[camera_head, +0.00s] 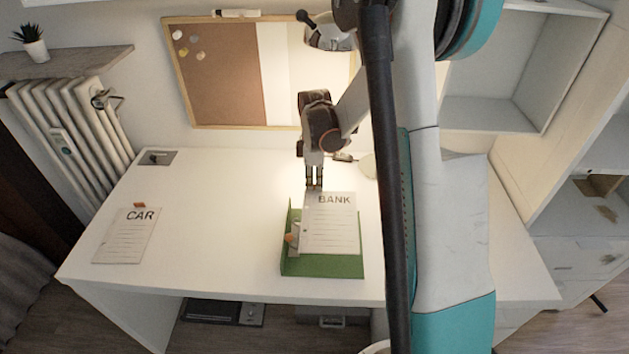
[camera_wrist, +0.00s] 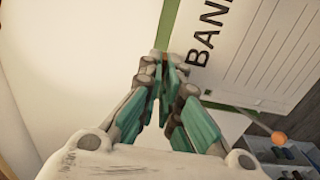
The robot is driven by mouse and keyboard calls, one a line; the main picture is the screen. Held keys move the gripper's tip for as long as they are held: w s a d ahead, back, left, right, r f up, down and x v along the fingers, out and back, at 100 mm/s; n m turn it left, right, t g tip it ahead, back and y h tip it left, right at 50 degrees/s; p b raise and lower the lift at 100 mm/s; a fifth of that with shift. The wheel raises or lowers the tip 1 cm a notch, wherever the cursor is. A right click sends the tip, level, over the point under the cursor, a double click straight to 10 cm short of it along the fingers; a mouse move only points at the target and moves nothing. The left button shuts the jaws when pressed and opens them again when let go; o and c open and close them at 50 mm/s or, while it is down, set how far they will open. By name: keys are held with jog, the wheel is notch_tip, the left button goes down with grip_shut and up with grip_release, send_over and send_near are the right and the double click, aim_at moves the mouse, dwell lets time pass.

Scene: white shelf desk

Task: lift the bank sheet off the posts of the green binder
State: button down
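The white bank sheet (camera_head: 331,232), marked BANK, lies over the green binder (camera_head: 322,267), whose green shows along the left and bottom. My gripper (camera_head: 314,186) points down at the sheet's top edge, left of the word BANK. In the wrist view the fingertips (camera_wrist: 167,66) are close together at the edge of the sheet (camera_wrist: 262,50), with a small orange-brown bit, seemingly its tab, between them. A small orange and metal part (camera_head: 293,234) shows at the binder's left side. I cannot make out the posts clearly, nor whether the sheet is raised off them.
A sheet marked CAR (camera_head: 125,240), with an orange tab, lies at the desk's left. The white desk (camera_head: 210,215) is clear between it and the binder. A cork and white board (camera_head: 222,75) stands behind. A shelf unit (camera_head: 500,75) is at the right.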

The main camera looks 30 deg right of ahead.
aim_at(314, 190)
jog(key=shift+f+b, duration=1.55)
jog(key=shift+f, duration=0.65)
jog(key=shift+r+p, duration=1.65)
jog(key=shift+r, duration=0.9)
